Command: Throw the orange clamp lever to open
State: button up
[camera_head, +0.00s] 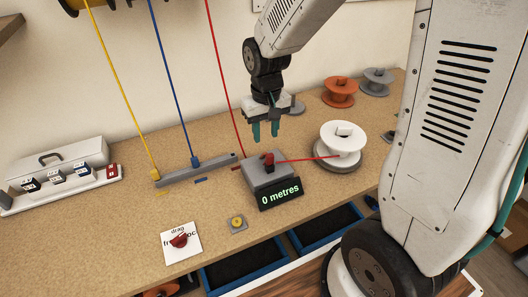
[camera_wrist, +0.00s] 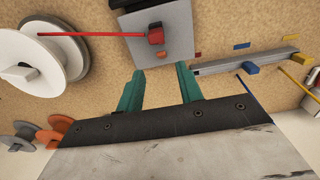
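My gripper (camera_head: 265,131) hangs above the bench with its two teal fingers pointing down, apart and empty. In the wrist view the fingers (camera_wrist: 159,72) show a clear gap between them. Just below and in front of it is a grey meter box (camera_head: 262,183) with a display (camera_head: 281,193) reading "0 metres". A small upright red block or lever (camera_head: 268,159) stands on the box; it also shows in the wrist view (camera_wrist: 156,34), beyond the fingertips. The fingers do not touch it.
A red wire runs from the box to a white spool (camera_head: 342,139). Grey and orange spools (camera_head: 340,92) stand behind. A grey rail (camera_head: 177,178) with yellow and blue clips lies left. A red knob (camera_head: 180,240) sits on a white card. A yellow button (camera_head: 238,222) is nearby.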

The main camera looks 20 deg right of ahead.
aim_at(263, 156)
jog(key=shift+w+f, duration=0.15)
jog(key=shift+f, duration=0.3)
notch_tip(263, 156, down, 8)
jog(key=shift+r, duration=0.2)
grip_shut()
